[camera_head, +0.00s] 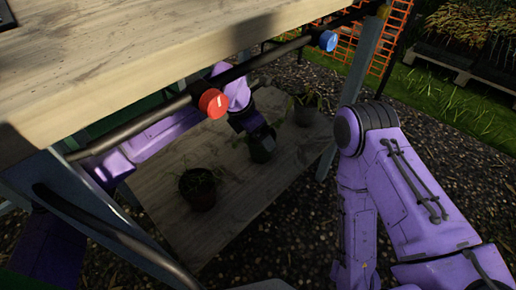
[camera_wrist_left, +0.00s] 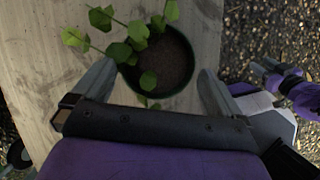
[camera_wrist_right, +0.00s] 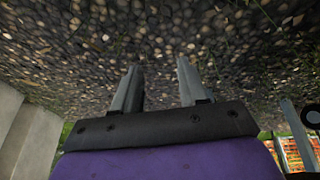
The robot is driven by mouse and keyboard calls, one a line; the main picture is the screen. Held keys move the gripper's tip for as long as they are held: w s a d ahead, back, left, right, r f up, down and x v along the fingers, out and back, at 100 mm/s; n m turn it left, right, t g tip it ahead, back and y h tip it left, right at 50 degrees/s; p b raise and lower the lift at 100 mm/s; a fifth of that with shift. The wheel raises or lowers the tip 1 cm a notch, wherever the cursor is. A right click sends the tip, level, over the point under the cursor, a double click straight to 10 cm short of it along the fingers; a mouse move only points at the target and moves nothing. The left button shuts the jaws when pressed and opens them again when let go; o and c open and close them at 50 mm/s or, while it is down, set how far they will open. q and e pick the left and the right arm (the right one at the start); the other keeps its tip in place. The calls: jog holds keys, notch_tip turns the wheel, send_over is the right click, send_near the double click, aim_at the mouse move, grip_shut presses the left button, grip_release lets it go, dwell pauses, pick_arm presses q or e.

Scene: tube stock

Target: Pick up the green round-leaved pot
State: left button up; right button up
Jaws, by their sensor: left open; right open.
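The green round-leaved pot (camera_wrist_left: 165,62), a dark green pot with dark soil and round green leaves, fills the space between the fingers of my left gripper (camera_wrist_left: 155,68) in the left wrist view. The fingers are open on either side of it, with visible gaps; I cannot tell the height difference. In the head view the pot (camera_head: 263,152) stands on the low wooden shelf (camera_head: 240,205), partly hidden under my left gripper (camera_head: 256,138). My right gripper (camera_wrist_right: 158,66) is open and empty over gravel.
A reddish-brown potted plant (camera_head: 199,190) stands nearer on the shelf and another potted plant (camera_head: 305,112) stands farther back. The wooden tabletop (camera_head: 150,60) overhangs my left arm. A rail with a red knob (camera_head: 213,103) and blue knob (camera_head: 328,40) runs below its edge.

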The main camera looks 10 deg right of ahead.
aim_at(259, 154)
pick_arm(q)
jog(key=b+x, duration=0.3)
jog(key=x, duration=0.3)
jog(key=shift+f, duration=0.25)
jog(key=shift+r, duration=0.1)
pick_arm(e)
jog(key=f, duration=0.1)
jog(key=s+f+n+g, duration=0.1)
jog(key=s+f+n+g+y, duration=0.1)
jog(key=shift+s+a+f, duration=0.2)
jog(key=shift+a+f, duration=0.05)
jog(key=shift+f, duration=0.05)
pick_arm(q)
jog(key=shift+w, duration=0.1)
jog(key=c, duration=0.7)
jog(key=shift+r, duration=0.1)
jog(key=shift+c, duration=0.7)
